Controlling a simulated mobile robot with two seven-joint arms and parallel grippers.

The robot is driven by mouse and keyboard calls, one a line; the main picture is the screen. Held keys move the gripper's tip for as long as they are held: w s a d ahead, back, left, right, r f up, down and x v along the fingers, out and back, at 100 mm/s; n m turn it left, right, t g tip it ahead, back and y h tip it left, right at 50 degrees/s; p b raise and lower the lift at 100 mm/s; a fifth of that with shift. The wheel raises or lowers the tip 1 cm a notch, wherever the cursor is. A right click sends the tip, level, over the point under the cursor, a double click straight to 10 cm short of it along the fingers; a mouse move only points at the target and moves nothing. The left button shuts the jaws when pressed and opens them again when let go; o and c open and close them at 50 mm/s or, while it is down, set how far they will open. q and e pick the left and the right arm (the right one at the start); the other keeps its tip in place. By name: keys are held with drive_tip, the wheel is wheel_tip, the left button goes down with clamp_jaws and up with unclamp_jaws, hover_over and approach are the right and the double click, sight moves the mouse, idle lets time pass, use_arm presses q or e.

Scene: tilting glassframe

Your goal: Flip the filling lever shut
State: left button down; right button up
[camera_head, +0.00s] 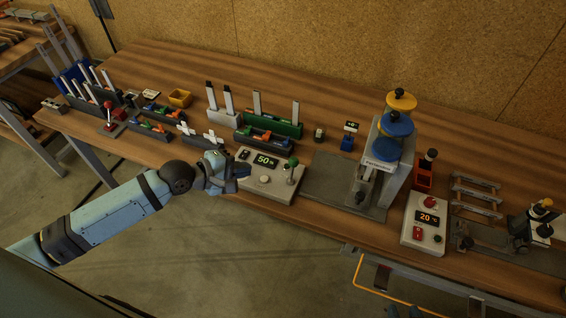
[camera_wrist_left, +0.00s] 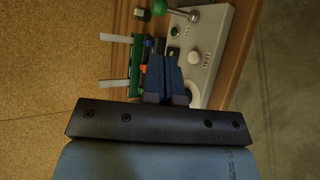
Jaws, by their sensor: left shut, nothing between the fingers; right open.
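A metal lever with a green ball knob (camera_head: 293,162) stands roughly upright on a pale control box (camera_head: 284,195) whose display reads 50. In the left wrist view the green knob (camera_wrist_left: 158,6) and the metal shaft (camera_wrist_left: 180,13) show at the top, beyond the fingers. My left gripper (camera_head: 243,171) is just left of the display, over the left part of the box and apart from the lever. Its dark fingers (camera_wrist_left: 163,78) are shut with nothing between them. I cannot tell whether the fingertips touch the box.
A grey dispenser with yellow and blue discs (camera_head: 397,125) stands right of the lever. A second box (camera_head: 424,222) shows 20. Green racks (camera_head: 270,127) lie behind the lever box. The table's front edge is close.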

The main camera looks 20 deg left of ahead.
sight(289, 163)
use_arm(q)
drive_tip(key=p+x, duration=0.1)
drive_tip(key=x, duration=1)
drive_tip(key=shift+w, duration=0.1)
drive_tip(key=shift+p+x, duration=0.35)
drive_tip(key=shift+x, duration=0.5)
use_arm(e)
drive_tip(key=shift+r, duration=0.8)
use_arm(q)
drive_tip(key=shift+f, duration=0.15)
